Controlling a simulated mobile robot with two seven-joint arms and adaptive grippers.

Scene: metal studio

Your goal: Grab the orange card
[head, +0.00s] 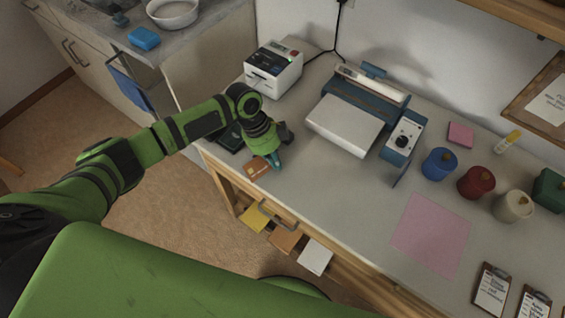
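An orange-brown card (259,168) with small pale marks lies at the front edge of the grey table, at its left part. My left gripper (277,158) points down at the card's right end. Its teal fingertip is close to or over that end; I cannot tell if they touch. The fingers overlap from this angle, so whether they are open or shut does not show. Another orange sheet (286,241) is lower down, by the table's front, between a yellow sheet (256,217) and a white one (315,257). My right gripper is out of view.
A dark flat object (229,138) lies left of my gripper. A label printer (273,70) and a blue-and-white machine (350,121) stand behind. A pink sheet (430,235), lidded pots (476,183) and clipboards (493,289) are at right. The table between gripper and pink sheet is clear.

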